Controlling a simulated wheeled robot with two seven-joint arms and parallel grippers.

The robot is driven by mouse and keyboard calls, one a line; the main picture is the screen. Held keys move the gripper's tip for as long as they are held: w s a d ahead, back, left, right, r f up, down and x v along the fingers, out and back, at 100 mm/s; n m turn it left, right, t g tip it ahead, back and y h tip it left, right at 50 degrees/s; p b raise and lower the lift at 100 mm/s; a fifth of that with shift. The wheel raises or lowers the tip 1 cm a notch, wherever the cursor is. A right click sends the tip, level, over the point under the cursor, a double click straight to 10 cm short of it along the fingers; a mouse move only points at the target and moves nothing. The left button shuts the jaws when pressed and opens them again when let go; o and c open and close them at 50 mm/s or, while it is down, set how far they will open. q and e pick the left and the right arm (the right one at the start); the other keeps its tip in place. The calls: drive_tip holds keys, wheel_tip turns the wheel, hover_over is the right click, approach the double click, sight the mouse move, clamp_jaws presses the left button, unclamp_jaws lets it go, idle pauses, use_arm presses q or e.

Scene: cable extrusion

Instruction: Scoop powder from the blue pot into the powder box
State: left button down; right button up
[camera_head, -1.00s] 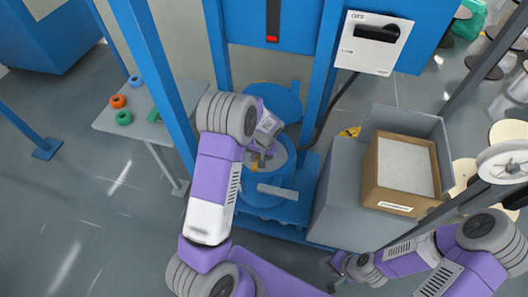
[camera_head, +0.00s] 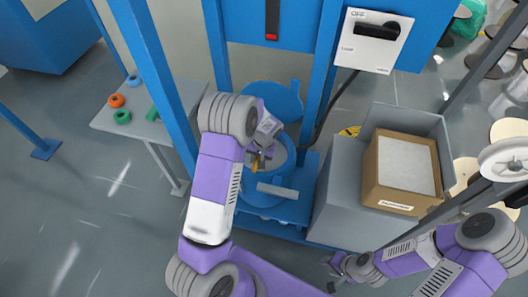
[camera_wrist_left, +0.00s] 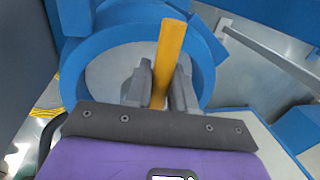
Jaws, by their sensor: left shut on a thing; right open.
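The round blue pot (camera_head: 266,198) stands at the middle of the blue machine, with a pale grey surface inside its rim. My left gripper (camera_head: 258,157) is over the pot opening and is shut on a yellow handle (camera_wrist_left: 168,55), seen standing up between the fingers in the left wrist view. The scoop end of the handle is hidden. The blue pot (camera_wrist_left: 80,62) rings the fingers in that view. The powder box (camera_head: 398,209) is a brown carton with a pale top surface, at the right. My right gripper (camera_head: 337,271) is open and empty, low at the lower right.
Blue posts (camera_head: 165,75) of the machine flank the pot. A white switch panel (camera_head: 372,42) hangs above. A side table (camera_head: 105,117) at left holds orange, green and blue rings. A white spool (camera_head: 504,162) is at far right.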

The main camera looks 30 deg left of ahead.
use_arm(q)
drive_tip(key=shift+f, duration=0.1)
idle(0.3)
drive_tip(key=shift+f, duration=0.45)
drive_tip(key=shift+r, duration=0.15)
wheel_tip(320, 180, up, 13)
drive_tip(key=p, duration=0.9)
idle(0.4)
drive_tip(key=shift+d, duration=0.1)
idle(0.4)
